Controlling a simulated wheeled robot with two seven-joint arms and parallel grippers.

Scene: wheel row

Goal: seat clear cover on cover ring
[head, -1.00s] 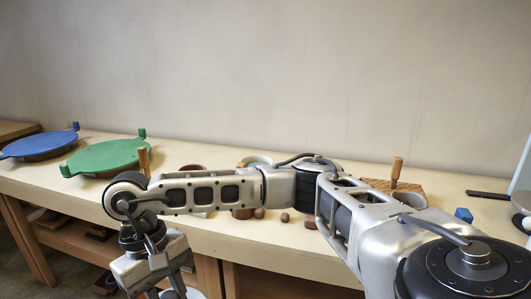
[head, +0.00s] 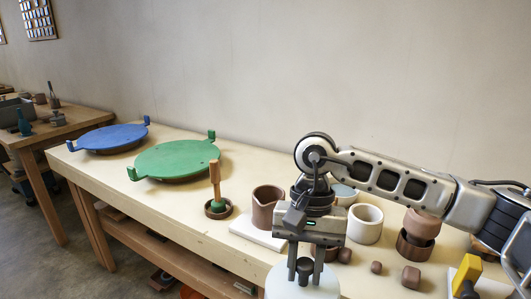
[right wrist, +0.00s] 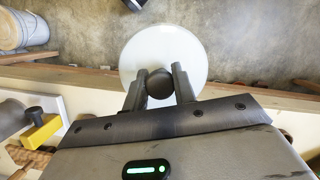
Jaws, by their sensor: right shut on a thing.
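The clear cover (head: 292,284) is a pale, see-through disc with a dark round knob (right wrist: 160,83). My right gripper (head: 305,272) is shut on the knob, and the disc hangs below it, cut off by the head view's lower edge. In the right wrist view the cover (right wrist: 140,52) is beyond the fingertips, over the floor just off the bench edge. I cannot tell surely which thing is the cover ring; a brown ring-shaped dish (head: 402,248) stands at the right under a pinkish bowl. My left gripper is not in view.
A green disc (head: 175,158) and a blue disc (head: 112,137) with upright tabs lie on the bench (head: 165,210). A wooden tool (head: 214,174) stands in a small brown dish. A brown pitcher (head: 266,208) and white pot (head: 365,225) stand behind my gripper.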

